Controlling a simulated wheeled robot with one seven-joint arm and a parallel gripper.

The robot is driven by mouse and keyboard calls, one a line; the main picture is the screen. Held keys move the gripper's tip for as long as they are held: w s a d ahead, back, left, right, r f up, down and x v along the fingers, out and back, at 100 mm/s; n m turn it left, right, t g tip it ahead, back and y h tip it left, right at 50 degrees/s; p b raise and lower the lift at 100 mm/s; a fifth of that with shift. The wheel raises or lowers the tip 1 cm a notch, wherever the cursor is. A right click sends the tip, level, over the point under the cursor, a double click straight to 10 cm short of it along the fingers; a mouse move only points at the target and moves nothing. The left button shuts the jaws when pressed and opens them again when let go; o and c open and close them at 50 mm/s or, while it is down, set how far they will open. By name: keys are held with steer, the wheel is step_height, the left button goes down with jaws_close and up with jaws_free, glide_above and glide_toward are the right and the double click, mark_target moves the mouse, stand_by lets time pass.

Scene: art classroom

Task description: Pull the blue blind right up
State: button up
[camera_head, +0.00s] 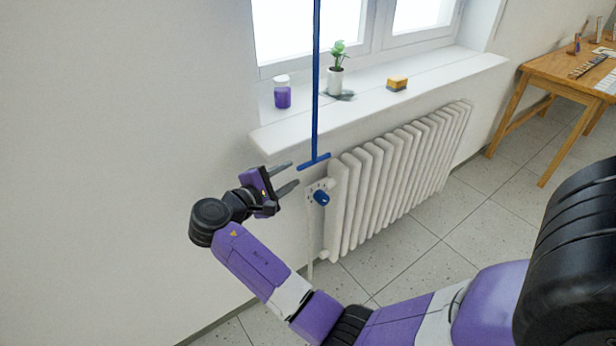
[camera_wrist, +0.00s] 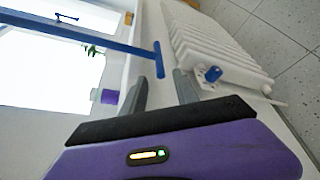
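A blue pull rod (camera_head: 316,85) hangs in front of the window and ends in a short blue crossbar handle (camera_head: 314,161) just above the radiator's left end. In the wrist view the rod (camera_wrist: 85,37) comes in from the left and its crossbar (camera_wrist: 158,60) lies just beyond my fingertips. The blind's fabric does not show in either view. My gripper (camera_head: 284,177) is open and empty, to the left of the crossbar. Its two fingers stand apart in the wrist view (camera_wrist: 162,88), with no visible contact with the handle.
Below the handle is a white radiator (camera_head: 400,170) with a blue valve knob (camera_head: 321,198). The windowsill (camera_head: 430,75) bears a purple jar (camera_head: 282,93), a potted plant (camera_head: 336,80) and a yellow-topped block (camera_head: 397,83). A wooden table (camera_head: 565,68) stands at right. The left wall is bare.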

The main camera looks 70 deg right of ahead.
mark_target(302, 169)
steer(key=shift+x, duration=3.5)
steer(key=shift+s, duration=0.1)
jaws_close()
steer(key=shift+s+d, duration=0.1)
steer(key=shift+s, duration=0.1)
